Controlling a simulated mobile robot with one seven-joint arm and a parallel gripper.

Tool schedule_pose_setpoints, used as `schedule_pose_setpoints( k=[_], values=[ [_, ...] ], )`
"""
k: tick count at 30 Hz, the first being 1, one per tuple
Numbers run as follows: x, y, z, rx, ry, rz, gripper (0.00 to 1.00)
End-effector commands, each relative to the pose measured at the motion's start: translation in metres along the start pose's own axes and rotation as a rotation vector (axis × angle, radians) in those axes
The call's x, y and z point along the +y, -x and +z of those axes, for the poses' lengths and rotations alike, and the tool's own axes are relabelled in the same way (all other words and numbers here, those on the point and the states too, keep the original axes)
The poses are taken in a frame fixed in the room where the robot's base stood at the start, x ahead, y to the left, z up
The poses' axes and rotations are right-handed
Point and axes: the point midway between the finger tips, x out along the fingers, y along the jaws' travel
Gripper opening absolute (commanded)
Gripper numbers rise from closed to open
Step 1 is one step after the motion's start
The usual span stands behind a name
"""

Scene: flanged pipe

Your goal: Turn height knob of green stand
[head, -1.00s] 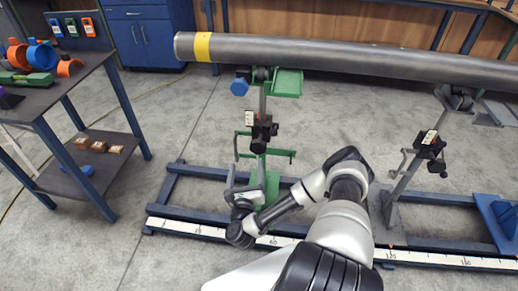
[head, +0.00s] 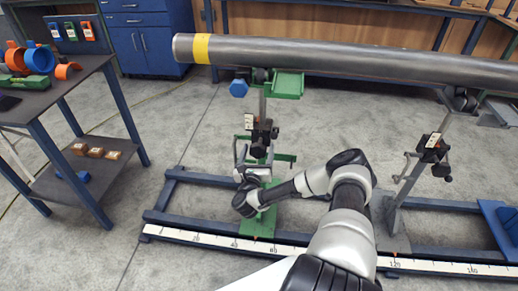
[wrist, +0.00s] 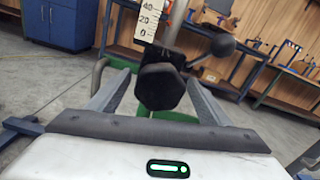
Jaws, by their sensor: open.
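The green stand (head: 262,222) stands on the blue floor frame, its upper green bracket (head: 288,85) under the pipe (head: 340,58). Its black height knob (head: 258,150) sits on the post below a small white scale. In the wrist view, the black faceted knob (wrist: 160,87) is between my gripper's two fingers, with the scale (wrist: 150,20) above it. My gripper (wrist: 158,95) is open, one finger on each side of the knob. Gaps seem to show beside the knob; I cannot tell whether the fingertips reach past it. In the head view my gripper (head: 243,160) is just below the knob.
A grey stand (head: 410,185) with its own knob is at the right. A dark table (head: 60,90) with coloured parts is at the left. The blue frame (head: 190,215) and white ruler (head: 200,238) cross the floor. A black ball-ended lever (wrist: 222,45) is beside the knob.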

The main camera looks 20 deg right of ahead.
Motion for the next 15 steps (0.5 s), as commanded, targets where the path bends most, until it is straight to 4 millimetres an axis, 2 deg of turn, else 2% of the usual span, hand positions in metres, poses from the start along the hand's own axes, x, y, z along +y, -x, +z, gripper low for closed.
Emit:
schedule_pose_setpoints(
  k=[3, 6, 15],
  values=[
    [0.0, -0.015, -0.001, -0.002, 0.0, -0.001, 0.72],
    [0.0, -0.023, -0.001, -0.001, 0.0, 0.0, 0.72],
    [0.0, -0.026, 0.0, 0.0, 0.0, 0.0, 0.72]
  ],
)
